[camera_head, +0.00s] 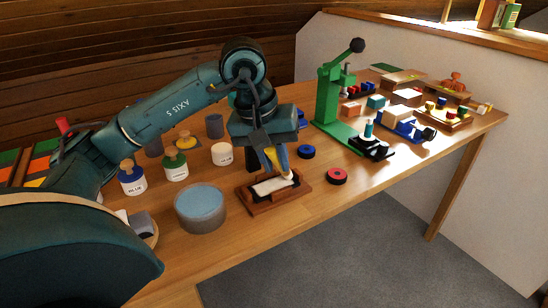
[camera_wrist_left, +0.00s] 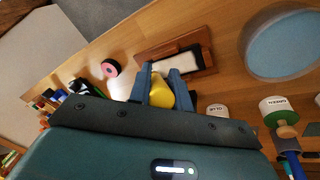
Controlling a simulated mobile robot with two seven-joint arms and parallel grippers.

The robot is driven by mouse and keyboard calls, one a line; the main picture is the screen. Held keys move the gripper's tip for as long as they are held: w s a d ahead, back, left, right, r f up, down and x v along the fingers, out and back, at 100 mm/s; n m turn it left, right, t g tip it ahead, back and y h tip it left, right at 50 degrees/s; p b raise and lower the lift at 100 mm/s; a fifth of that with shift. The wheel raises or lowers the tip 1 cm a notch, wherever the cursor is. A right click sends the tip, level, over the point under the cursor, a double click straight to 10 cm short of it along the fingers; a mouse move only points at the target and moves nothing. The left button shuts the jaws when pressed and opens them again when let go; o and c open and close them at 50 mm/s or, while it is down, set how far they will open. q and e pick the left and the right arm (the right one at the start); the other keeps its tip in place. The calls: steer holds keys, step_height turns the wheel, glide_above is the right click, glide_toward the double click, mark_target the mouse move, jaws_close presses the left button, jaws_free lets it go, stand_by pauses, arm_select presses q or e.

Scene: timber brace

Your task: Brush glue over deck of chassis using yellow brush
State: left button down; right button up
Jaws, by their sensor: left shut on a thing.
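The chassis (camera_head: 299,194) is a dark brown wooden block on the table, with a pale white area (camera_head: 268,187) over most of its deck. It also shows in the left wrist view (camera_wrist_left: 207,55). My left gripper (camera_head: 276,158) is shut on the yellow brush (camera_head: 284,157), just above the chassis. The brush's pale tip (camera_head: 289,177) is at the right end of the deck; I cannot tell for sure whether it touches. In the left wrist view the brush (camera_wrist_left: 161,94) sits between the fingers. A white glue pot (camera_head: 222,155) stands just left of the gripper. My right gripper is not in view.
Blue (camera_head: 131,182) and green (camera_head: 176,168) paint pots and a round grey tub with blue contents (camera_head: 200,208) stand left of the chassis. The front right table is clear.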

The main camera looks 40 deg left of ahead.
arm_select(q)
steer(key=shift+r+p, duration=1.9)
steer(key=shift+r, duration=0.95)
steer(key=shift+r+p, duration=1.15)
steer(key=shift+r, duration=0.4)
steer(key=shift+f, duration=0.1)
